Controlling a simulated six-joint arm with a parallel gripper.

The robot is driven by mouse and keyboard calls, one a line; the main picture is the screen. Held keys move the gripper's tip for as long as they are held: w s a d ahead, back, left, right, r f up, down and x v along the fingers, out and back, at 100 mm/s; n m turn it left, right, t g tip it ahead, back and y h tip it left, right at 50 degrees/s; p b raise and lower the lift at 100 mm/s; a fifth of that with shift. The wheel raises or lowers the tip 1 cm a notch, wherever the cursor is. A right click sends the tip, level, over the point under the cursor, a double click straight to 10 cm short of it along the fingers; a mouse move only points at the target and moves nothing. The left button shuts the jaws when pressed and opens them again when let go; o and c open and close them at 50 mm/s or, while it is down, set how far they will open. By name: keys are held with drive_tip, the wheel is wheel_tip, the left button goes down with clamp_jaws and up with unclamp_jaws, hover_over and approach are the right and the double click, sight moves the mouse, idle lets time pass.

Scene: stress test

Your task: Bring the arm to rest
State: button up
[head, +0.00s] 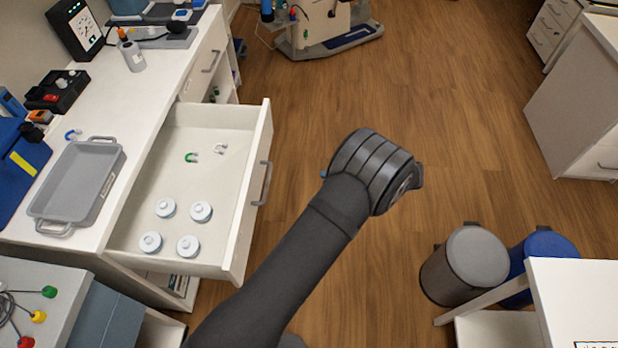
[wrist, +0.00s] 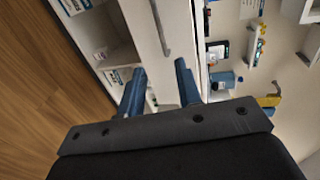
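My dark grey arm (head: 290,250) reaches up from the bottom of the head view, over the wooden floor to the right of the open drawer. Its thick wrist end hides most of my gripper there; only a small blue bit (head: 323,173) shows at its left. In the wrist view, the two blue fingers of my gripper (wrist: 160,66) stand apart, with nothing seen held between them. The view past them is tilted and shows cabinet fronts, shelves and a wall.
The open drawer (head: 266,150) holds several white round pieces (head: 201,211), a green clip (head: 191,157) and a white clip (head: 220,148). A grey tray (head: 112,180) lies on the counter. A grey bin (head: 465,266) and a blue bin (head: 545,246) stand right.

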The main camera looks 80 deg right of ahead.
drive_tip(key=shift+s, duration=0.15)
drive_tip(key=x, duration=1.7)
drive_tip(key=shift+w, duration=0.3)
drive_tip(key=shift+s, duration=0.1)
drive_tip(key=v, duration=1.7)
drive_tip(key=shift+s, duration=0.2)
drive_tip(key=x, duration=1.8)
drive_tip(key=shift+r, duration=0.15)
idle(0.6)
